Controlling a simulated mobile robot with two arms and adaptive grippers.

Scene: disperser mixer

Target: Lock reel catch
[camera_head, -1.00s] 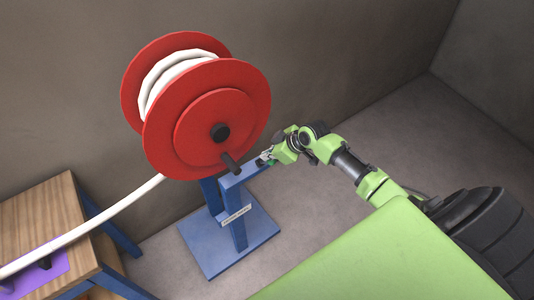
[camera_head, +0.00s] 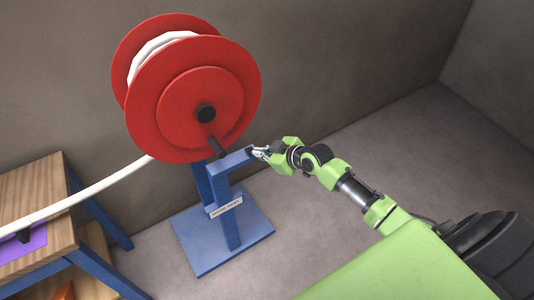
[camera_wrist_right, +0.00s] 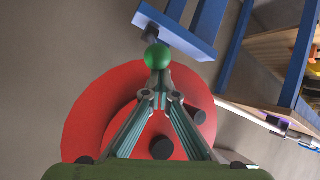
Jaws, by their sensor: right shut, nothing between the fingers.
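The red reel (camera_head: 172,125) with white hose wound on it stands on a blue stand (camera_head: 222,240). A blue arm (camera_head: 232,162) of the stand reaches right below the reel. In the right wrist view a green ball knob (camera_wrist_right: 158,56) is just at my fingertips, with a small black part (camera_wrist_right: 152,33) beyond it at the blue arm's end. My right gripper (camera_head: 259,152) is at that end, shut and empty; its fingers also show in the wrist view (camera_wrist_right: 160,88). Whether they touch the knob I cannot tell. In the head view the knob is not distinguishable. My left gripper is not in view.
White hose (camera_head: 85,194) runs from the reel to a wooden table (camera_head: 38,205) with a purple mat (camera_head: 25,246) at the left. A black peg (camera_head: 216,146) sticks out of the reel face close to the gripper. Floor right of the stand is clear.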

